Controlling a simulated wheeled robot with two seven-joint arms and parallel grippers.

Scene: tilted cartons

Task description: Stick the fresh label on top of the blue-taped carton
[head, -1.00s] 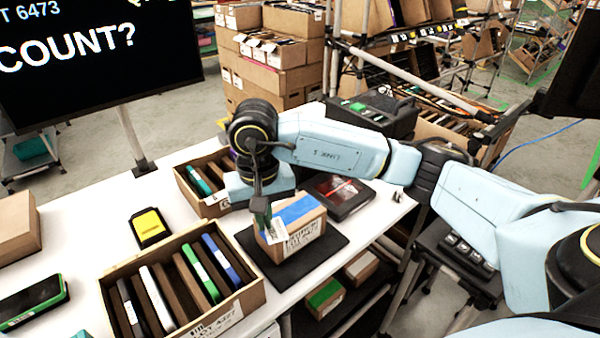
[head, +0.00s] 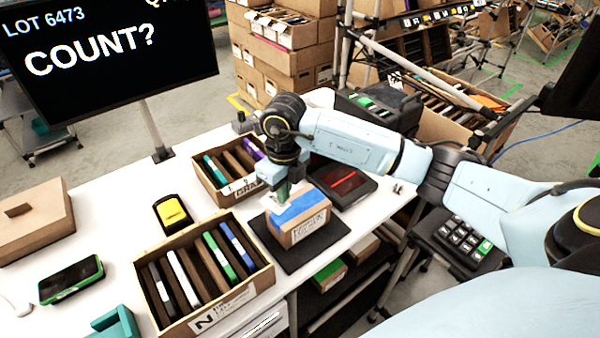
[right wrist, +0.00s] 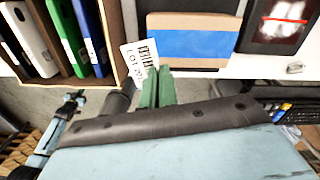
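The blue-taped carton (head: 312,222) sits on a dark mat (head: 285,257), with blue tape (head: 297,205) along its top. My right gripper (head: 281,190) is above the carton's left end in the head view. In the right wrist view its green fingertips (right wrist: 158,88) are closed together on the edge of the fresh label (right wrist: 138,60), a white tag with black print. There the label is left of the carton's blue tape (right wrist: 192,46) and overlaps the carton's left edge; whether it touches is unclear. My left gripper is not in view.
An open box of binders (head: 165,325) stands front left of the mat, and another (head: 213,187) behind. A dark device with a red line (head: 345,183) lies right of the carton. A yellow-black device (head: 172,212) and a phone (head: 70,280) lie on the white table (head: 105,200).

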